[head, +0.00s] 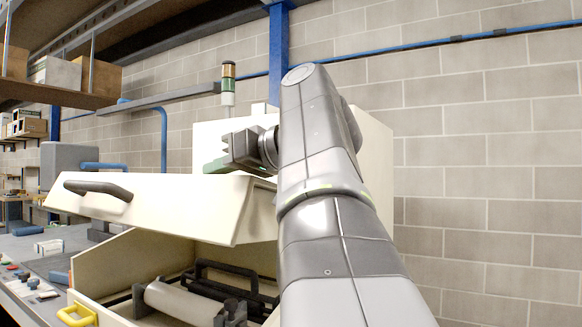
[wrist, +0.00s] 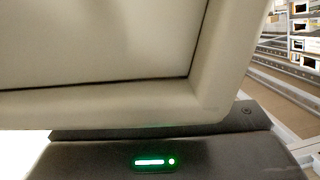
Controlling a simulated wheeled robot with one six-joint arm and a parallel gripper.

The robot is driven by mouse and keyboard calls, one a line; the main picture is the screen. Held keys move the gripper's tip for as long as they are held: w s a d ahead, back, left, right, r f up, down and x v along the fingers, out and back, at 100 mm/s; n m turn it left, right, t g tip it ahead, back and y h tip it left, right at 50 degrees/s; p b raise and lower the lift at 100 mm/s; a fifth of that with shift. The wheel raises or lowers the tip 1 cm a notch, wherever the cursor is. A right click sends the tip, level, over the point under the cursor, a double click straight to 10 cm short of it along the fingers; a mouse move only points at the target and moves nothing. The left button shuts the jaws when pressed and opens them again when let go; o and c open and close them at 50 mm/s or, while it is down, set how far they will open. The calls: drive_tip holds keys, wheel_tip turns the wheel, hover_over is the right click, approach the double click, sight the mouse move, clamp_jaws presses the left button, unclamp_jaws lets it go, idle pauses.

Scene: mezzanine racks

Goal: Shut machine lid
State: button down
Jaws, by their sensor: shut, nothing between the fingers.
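The machine lid (head: 165,203) is cream with a dark handle (head: 98,190) on its front left. It is partly open, tilted above the cream machine body (head: 112,262), with a gap between them. Inside the body a pale roller (head: 182,303) lies between dark brackets. My gripper (head: 215,166) is shut and empty, above the lid's rear part in the head view. My arm hides the lid's right side. In the wrist view a large pale panel (wrist: 100,45), seemingly the lid, fills most of the picture close up. I cannot tell whether the gripper touches it.
A control panel (head: 38,292) with buttons and a yellow handle (head: 77,315) are at the lower left. A signal tower (head: 228,83) stands behind the machine. A blue post (head: 279,50) and block wall (head: 480,140) close off the back. Shelves hang at the upper left.

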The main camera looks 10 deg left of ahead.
wheel_tip(320, 180, down, 24)
drive_tip(key=n+t+b, duration=0.1)
drive_tip(key=n+b, duration=0.2)
drive_tip(key=b, duration=1.5)
drive_tip(key=shift+h+b, duration=0.4)
drive_tip(key=shift+f, duration=0.1)
wheel_tip(320, 180, up, 11)
drive_tip(key=p, duration=0.4)
drive_tip(key=shift+s+r+t+p, duration=0.2)
drive_tip(key=shift+s+t+p, duration=0.1)
drive_tip(key=shift+p, duration=0.1)
wheel_tip(320, 180, down, 10)
drive_tip(key=b, duration=0.4)
drive_tip(key=shift+w, duration=0.25)
